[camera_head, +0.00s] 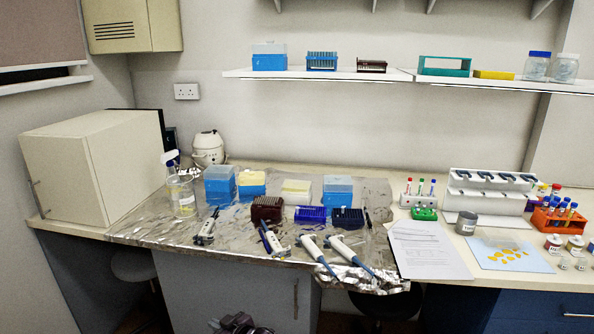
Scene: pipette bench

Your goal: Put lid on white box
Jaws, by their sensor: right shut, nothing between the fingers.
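A small whitish box (296,190) stands open-looking on the foil-covered bench, between a blue box with a pale yellow top (252,184) and a blue box with a clear lid (338,191). My right gripper (238,323) is shut and empty at the bottom edge, low in front of the bench and well apart from both. My left gripper is not in view.
Several pipettes (318,255) lie along the front of the foil (160,228). Dark red (267,209) and blue racks stand behind them. A beaker (182,196) stands at the left. Papers (428,250), a grey cup (466,223) and a pipette stand (487,200) occupy the right side.

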